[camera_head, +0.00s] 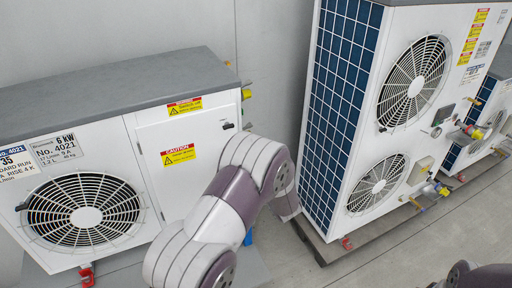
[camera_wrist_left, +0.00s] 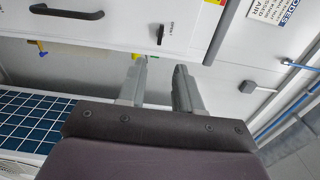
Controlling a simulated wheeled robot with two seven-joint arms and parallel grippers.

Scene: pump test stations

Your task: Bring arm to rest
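My arm with white and purple links (camera_head: 215,215) rises from the lower middle of the head view, in front of the left pump unit. It bends at a joint near the right end of that unit, and its gripper is not visible there. In the left wrist view my left gripper (camera_wrist_left: 159,64) has its two grey fingers apart, with nothing between them. White panels lie beyond the fingertips. My right gripper is in neither view; a dark purple arm part (camera_head: 482,275) shows at the bottom right corner of the head view.
The low white unit (camera_head: 150,150) with a grey top (camera_head: 110,85) stands left. A tall two-fan unit (camera_head: 390,120) with a blue grid side (camera_head: 340,95) stands right on a pallet. Bare floor (camera_head: 400,245) lies before it. A black handle (camera_wrist_left: 66,12) shows in the wrist view.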

